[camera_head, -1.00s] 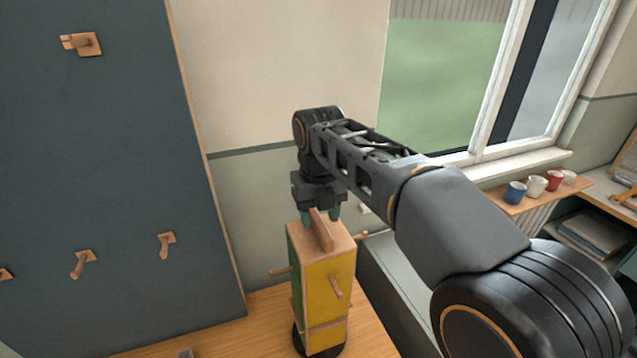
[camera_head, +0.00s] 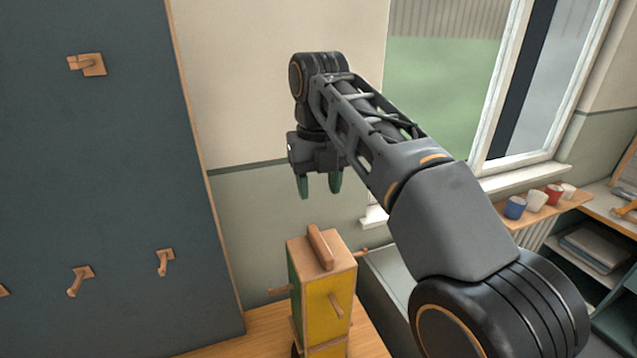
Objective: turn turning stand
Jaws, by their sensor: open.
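The turning stand (camera_head: 327,291) is an upright box-like block standing on the wooden table. It has a yellow face to the right, a green face to the left, and a wooden top. A wooden fin-shaped handle (camera_head: 320,247) rises from the top. Wooden pegs (camera_head: 336,306) stick out from its sides. Its base is mostly cut off by the lower picture edge. My gripper (camera_head: 320,190) points down above the handle, open and empty, with a clear gap between its greenish fingertips and the handle.
A dark blue board (camera_head: 100,180) with several wooden pegs stands at the left. The wooden table (camera_head: 260,335) has bare surface left of the stand. At the right, several mugs (camera_head: 536,201) stand on a shelf below the window, above stacked papers or books (camera_head: 598,245).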

